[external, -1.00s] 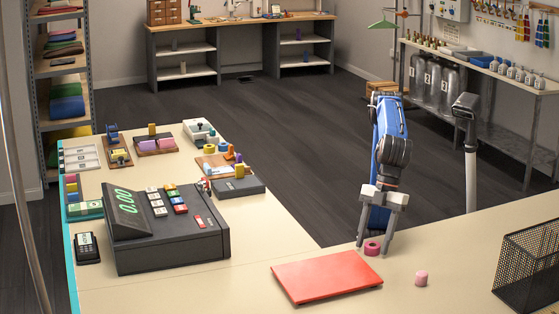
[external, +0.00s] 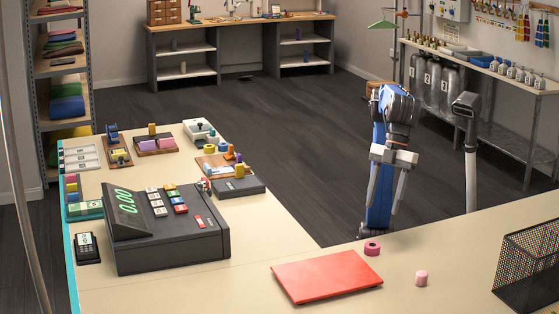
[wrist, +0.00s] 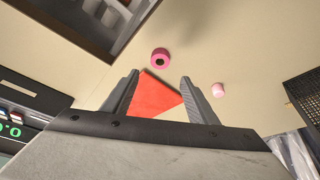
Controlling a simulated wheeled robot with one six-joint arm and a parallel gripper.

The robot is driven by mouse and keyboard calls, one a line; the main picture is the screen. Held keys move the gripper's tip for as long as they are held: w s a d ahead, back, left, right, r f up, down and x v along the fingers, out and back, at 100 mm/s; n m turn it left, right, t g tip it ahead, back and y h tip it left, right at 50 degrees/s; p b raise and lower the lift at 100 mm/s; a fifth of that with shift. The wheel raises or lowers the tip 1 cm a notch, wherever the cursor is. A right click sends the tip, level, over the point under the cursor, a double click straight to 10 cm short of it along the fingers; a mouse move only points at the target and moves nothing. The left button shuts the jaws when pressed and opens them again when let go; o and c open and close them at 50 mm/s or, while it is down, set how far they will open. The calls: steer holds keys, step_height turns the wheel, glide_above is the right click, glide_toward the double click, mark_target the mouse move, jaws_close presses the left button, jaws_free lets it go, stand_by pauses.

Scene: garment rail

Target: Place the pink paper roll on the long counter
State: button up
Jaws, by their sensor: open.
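A deep pink roll with a dark hole (external: 372,249) sits on the long counter (external: 450,240) near its far edge. It also shows in the wrist view (wrist: 160,57), beyond my fingertips. A lighter pink solid-looking cylinder (external: 421,279) stands on the counter to its right, and also shows in the wrist view (wrist: 218,90). Which of the two is the paper roll is not fully clear; the holed one looks more like it. My gripper (external: 380,208) is open and empty, raised above and behind the holed roll, touching neither.
A flat red sheet or folder (external: 325,275) lies left of the pink things. A black mesh basket (external: 527,265) stands at the right. A cash register (external: 170,230) and small goods fill the left part. The counter between sheet and basket is mostly clear.

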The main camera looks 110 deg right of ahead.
steer(key=shift+s+d+r, duration=0.1)
steer(key=shift+r, duration=0.2)
steer(key=w+d+f+m, duration=0.15)
steer(key=d+f, duration=0.25)
steer(key=d, duration=0.6)
steer(key=w+d+f+m+h, duration=0.1)
steer(key=w+d+f, duration=0.15)
steer(key=d, duration=0.85)
steer(key=w+d+f+m, duration=0.1)
steer(key=d+f, duration=0.3)
steer(key=d, duration=0.6)
steer(key=s+d+f+m, duration=0.1)
steer(key=s+d+f, duration=0.6)
steer(key=d+f, duration=0.3)
steer(key=s+d+f+m+t+h, duration=0.1)
steer(key=s+d+f+m, duration=0.1)
steer(key=s+d+f, duration=0.5)
steer(key=d+f, duration=0.3)
steer(key=shift+d+f, duration=0.4)
